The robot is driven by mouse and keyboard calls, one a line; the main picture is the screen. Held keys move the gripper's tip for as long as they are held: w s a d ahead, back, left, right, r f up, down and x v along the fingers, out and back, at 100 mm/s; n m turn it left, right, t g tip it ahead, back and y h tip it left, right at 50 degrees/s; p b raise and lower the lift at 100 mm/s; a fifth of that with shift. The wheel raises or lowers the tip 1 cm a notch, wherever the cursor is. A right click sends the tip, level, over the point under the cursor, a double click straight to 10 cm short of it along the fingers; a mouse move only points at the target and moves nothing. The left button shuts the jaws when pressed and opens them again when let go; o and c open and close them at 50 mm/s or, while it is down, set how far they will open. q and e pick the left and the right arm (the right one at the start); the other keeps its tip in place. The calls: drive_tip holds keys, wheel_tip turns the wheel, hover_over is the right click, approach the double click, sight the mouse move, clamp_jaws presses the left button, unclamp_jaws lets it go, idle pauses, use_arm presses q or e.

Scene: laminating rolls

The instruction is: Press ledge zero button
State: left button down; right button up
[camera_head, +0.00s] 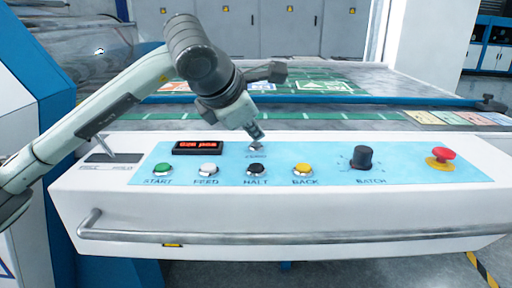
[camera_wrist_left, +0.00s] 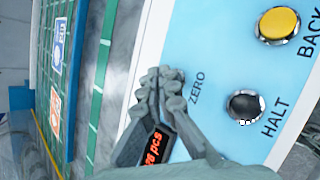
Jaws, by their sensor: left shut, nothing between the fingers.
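The ledge (camera_head: 400,220) is a white front panel with a blue control strip. The zero button (camera_head: 255,148) is a small grey button above the ZERO label, near the strip's top edge. My left gripper (camera_head: 257,137) is shut and empty, pointing down with its fingertips at the button; I cannot tell if they touch it. In the left wrist view the shut fingertips (camera_wrist_left: 167,82) lie beside the ZERO label (camera_wrist_left: 197,87) and hide the button. My right gripper is not in view.
A red-digit display (camera_head: 198,147) sits left of the button. Green START (camera_head: 163,169), white FEED (camera_head: 208,169), black HALT (camera_head: 256,170) and yellow BACK (camera_head: 303,170) buttons line up below. A BATCH knob (camera_head: 362,157) and red stop button (camera_head: 440,157) are right.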

sight(254, 145)
use_arm(q)
drive_tip(key=shift+f+b, duration=0.45)
drive_tip(key=shift+b, duration=0.1)
idle(0.8)
drive_tip(key=shift+r, duration=0.85)
drive_tip(key=shift+r+p, duration=1.3)
drive_tip(key=shift+r, duration=1.2)
